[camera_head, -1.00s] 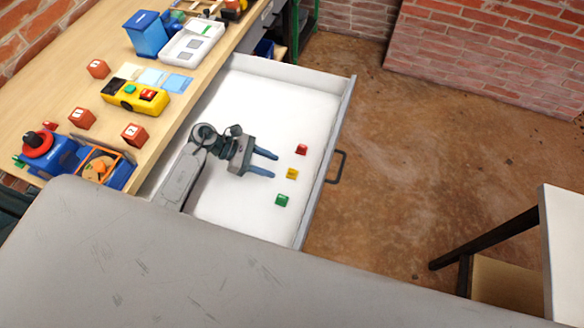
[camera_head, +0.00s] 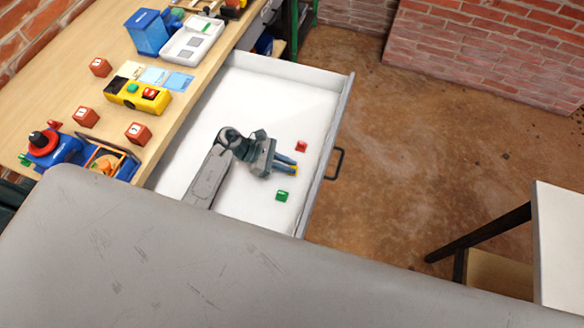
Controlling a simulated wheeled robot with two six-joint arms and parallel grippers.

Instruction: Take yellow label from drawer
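The open drawer (camera_head: 232,90) has a white floor. My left gripper (camera_head: 291,166) is low in the drawer, with its blue fingers pointing right. Its fingers are close together around the yellow label (camera_head: 293,170), of which only a small part shows at the fingertips. The gripper looks shut on it. The red label (camera_head: 301,146) lies just beyond the fingers, and the green label (camera_head: 282,196) lies nearer than them; both are apart from the gripper. My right gripper is not in view.
The wooden workbench (camera_head: 60,92) at the left holds several red blocks, a yellow control box (camera_head: 137,95) and a blue bin (camera_head: 147,33). The drawer's front with its dark handle (camera_head: 337,162) faces open floor. A white-topped table (camera_head: 560,235) stands at right.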

